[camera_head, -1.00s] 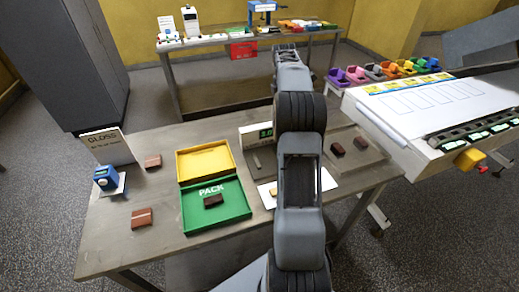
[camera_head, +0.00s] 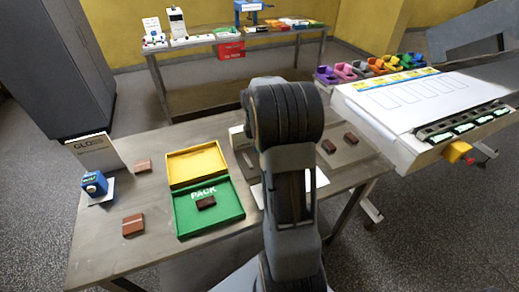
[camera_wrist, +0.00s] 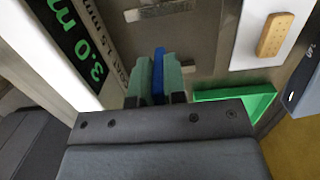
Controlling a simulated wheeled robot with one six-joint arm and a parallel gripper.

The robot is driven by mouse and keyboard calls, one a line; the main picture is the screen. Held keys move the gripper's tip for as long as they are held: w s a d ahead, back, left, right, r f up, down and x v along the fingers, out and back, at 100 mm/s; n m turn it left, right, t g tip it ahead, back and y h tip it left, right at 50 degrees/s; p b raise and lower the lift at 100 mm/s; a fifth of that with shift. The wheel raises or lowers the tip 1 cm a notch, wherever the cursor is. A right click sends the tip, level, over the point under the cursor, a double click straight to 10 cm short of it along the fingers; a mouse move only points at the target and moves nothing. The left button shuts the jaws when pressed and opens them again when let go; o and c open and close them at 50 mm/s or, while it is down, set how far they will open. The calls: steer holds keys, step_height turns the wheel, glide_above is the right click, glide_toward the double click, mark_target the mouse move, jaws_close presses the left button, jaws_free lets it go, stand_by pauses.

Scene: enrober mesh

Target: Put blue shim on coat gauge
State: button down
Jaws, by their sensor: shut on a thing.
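My gripper (camera_wrist: 158,72) shows in the wrist view with its two pale green fingers shut on the blue shim (camera_wrist: 158,80), which stands upright between them. The coat gauge (camera_wrist: 72,45) is at the left of the wrist view, with a green "3.0" display and a label strip reading 1.5 mm. The shim is beside the label strip and apart from the display. I cannot tell whether it touches anything below. In the head view the coat gauge (camera_head: 237,137) is mostly hidden behind my arm, and my gripper and the shim are hidden.
A biscuit (camera_wrist: 275,35) lies on a white sheet (camera_wrist: 246,52). The green PACK box (camera_head: 186,214) with its yellow lid, several brown chocolates and a blue device (camera_head: 94,183) stand on the bench. A white-topped machine (camera_head: 405,125) is at the right.

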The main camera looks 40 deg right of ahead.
steer(key=shift+s+a+f, duration=0.15)
steer(key=shift+a+f, duration=0.1)
steer(key=shift+f, duration=1.6)
steer(key=shift+f, duration=0.15)
steer(key=c, duration=1.2)
jaws_free()
steer(key=shift+o, duration=0.2)
